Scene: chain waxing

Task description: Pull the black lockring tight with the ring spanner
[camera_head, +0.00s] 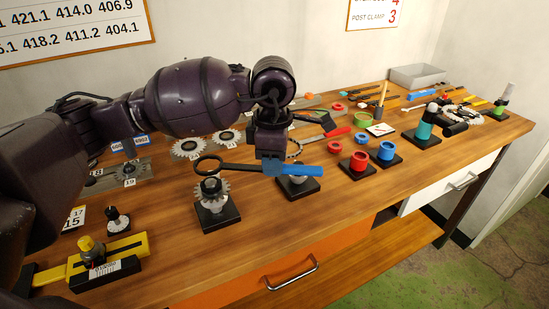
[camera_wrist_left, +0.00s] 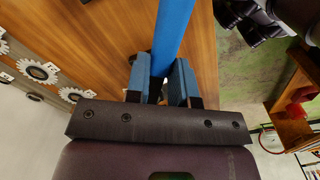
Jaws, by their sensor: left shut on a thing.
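My left gripper (camera_head: 272,165) is shut on the blue handle of the ring spanner (camera_head: 300,172). In the left wrist view the blue handle (camera_wrist_left: 172,40) stands between the two blue fingers (camera_wrist_left: 160,85). The spanner's black shaft reaches left to its ring end (camera_head: 208,165), which overlaps the top of a post on a black stand (camera_head: 217,215). A toothed grey cog (camera_head: 212,189) sits on that post below the ring. The black lockring is not clearly visible there, and I cannot tell whether the spanner's ring is seated on it.
A second stand (camera_head: 297,187) is just right, partly behind the blue handle. A yellow tool (camera_head: 130,247) with a black block lies at front left. The front bench edge is clear.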

